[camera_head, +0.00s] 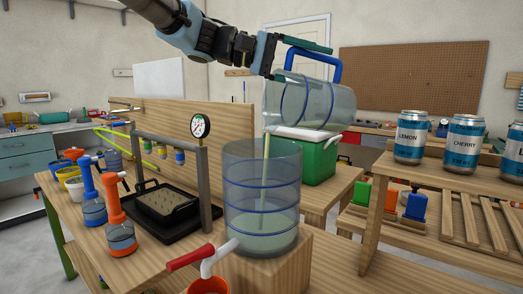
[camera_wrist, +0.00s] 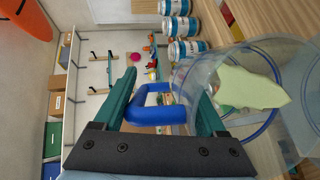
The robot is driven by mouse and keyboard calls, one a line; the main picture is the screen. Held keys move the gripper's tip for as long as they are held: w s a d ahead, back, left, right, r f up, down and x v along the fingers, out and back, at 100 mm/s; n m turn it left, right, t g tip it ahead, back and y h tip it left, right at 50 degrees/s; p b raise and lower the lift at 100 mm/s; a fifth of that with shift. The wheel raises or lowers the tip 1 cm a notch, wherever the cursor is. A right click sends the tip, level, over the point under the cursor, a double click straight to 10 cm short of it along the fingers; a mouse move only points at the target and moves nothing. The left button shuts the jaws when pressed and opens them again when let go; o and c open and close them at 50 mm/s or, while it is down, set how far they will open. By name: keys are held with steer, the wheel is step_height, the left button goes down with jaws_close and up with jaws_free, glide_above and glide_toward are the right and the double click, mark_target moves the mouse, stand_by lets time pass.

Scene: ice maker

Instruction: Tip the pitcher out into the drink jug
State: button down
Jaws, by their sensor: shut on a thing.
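The clear pitcher (camera_head: 318,103) with blue bands is tipped on its side above the drink jug (camera_head: 262,195), its mouth facing left. My gripper (camera_head: 305,47) is shut on its blue handle (camera_head: 333,66). The handle also sits between the fingers in the wrist view (camera_wrist: 155,115). A thin pale stream (camera_head: 265,160) falls from the pitcher's mouth into the jug. The clear jug stands upright on a wooden block with some pale liquid at its bottom. In the wrist view a pale green mass of liquid (camera_wrist: 250,90) shows inside the pitcher (camera_wrist: 225,65).
A green box with a white lid (camera_head: 318,160) stands behind the jug. A gauge frame (camera_head: 200,127) and a black tray (camera_head: 165,205) are on the left. A red-handled tap (camera_head: 190,257) is in front. Cans (camera_head: 411,136) stand on the right shelf.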

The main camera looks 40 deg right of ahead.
steer(key=shift+w+a+r+g+h+b, duration=0.2)
steer(key=shift+a+b, duration=0.25)
steer(key=shift+b, duration=0.55)
steer(key=shift+w+a+r+g+h+b, duration=0.1)
steer(key=shift+a+r+g+h+b, duration=0.25)
steer(key=shift+b, duration=0.65)
stand_by(0.3)
